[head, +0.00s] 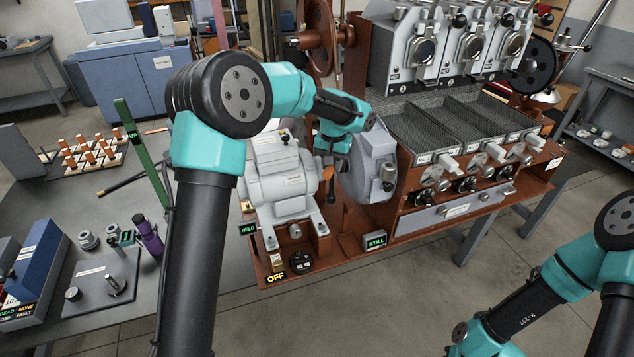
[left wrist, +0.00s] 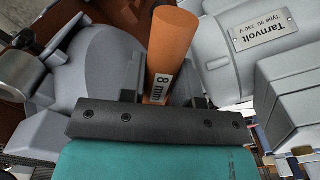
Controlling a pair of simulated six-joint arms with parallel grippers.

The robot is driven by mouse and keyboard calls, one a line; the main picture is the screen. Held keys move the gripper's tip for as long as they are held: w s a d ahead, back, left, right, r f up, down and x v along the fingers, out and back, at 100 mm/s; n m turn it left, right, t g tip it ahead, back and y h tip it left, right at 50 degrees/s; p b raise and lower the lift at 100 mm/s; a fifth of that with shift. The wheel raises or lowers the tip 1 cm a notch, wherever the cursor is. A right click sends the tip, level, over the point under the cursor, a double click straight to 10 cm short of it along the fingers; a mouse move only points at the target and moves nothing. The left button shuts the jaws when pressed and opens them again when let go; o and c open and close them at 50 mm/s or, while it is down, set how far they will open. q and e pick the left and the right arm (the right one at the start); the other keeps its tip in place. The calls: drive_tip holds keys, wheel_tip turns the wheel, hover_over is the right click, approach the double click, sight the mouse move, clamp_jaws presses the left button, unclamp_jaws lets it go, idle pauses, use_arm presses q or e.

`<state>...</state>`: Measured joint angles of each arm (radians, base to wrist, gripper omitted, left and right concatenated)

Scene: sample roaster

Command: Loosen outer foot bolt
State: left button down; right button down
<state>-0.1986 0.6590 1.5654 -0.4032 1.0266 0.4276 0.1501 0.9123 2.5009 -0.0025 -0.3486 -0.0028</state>
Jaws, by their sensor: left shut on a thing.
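My left gripper (left wrist: 163,98) is shut on the orange handle of a tool marked 8 mm (left wrist: 172,48). In the head view the orange handle (head: 327,173) shows just below my left wrist, with a dark shaft pointing down beside the motor. The grey motor (head: 280,178) stands on the red-brown base, its feet (head: 318,225) toward the front. The tool's tip seems to end near the motor's right side; whether it touches a bolt cannot be told. The outer foot bolt is too small or hidden to make out. My right gripper is out of view; only its arm shows at lower right.
A round grey housing (head: 372,165) stands close right of the tool. A HELD sign (head: 248,229), an OFF switch panel (head: 275,278) and a STILL sign (head: 375,240) line the base's front. A rack of orange-handled pieces (head: 88,150) and a green upright (head: 145,150) are left.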

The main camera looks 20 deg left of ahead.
use_arm(q)
drive_tip(key=s+r, duration=0.9)
drive_tip(key=s, duration=0.1)
drive_tip(key=shift+s+r, duration=0.25)
drive_tip(key=shift+r, duration=0.1)
drive_tip(key=shift+a, duration=0.15)
